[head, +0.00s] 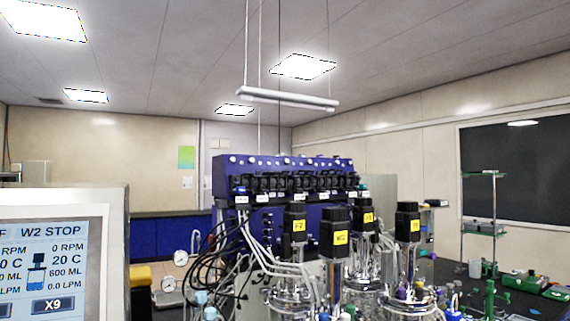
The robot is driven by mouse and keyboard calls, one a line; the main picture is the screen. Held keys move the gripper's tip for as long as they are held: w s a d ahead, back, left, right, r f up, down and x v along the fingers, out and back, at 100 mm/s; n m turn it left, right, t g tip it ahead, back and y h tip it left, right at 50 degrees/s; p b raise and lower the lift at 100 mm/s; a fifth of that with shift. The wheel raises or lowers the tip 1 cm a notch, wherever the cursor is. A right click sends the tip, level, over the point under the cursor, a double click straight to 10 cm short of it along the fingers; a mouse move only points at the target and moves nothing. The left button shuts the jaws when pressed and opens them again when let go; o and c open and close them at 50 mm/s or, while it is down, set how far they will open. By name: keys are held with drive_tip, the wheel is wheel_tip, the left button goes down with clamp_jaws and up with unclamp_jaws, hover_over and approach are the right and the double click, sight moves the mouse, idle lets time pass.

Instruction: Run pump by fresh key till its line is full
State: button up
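A blue control unit (228,178) stands behind the vessels, with a row of black pump heads (300,182) along its front and small white labels under them. I cannot read a "fresh" key or tell which pump is which. Two clusters of glass vessels (292,300) with black motors (335,232) bearing yellow labels stand in front. A screen (50,265) at the left reads "W2 STOP", "0 RPM", "20 C", "600 ML", "0.0 LPM" and "X9". Pale tubes (258,245) run down from the unit; their fill cannot be told. My gripper is not in view.
Round gauges (181,258) stand left of the vessels, near black cables. Green stands and equipment (525,283) occupy the bench at right. A white lamp bar (288,99) hangs above. A dark window (515,180) is on the right wall.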

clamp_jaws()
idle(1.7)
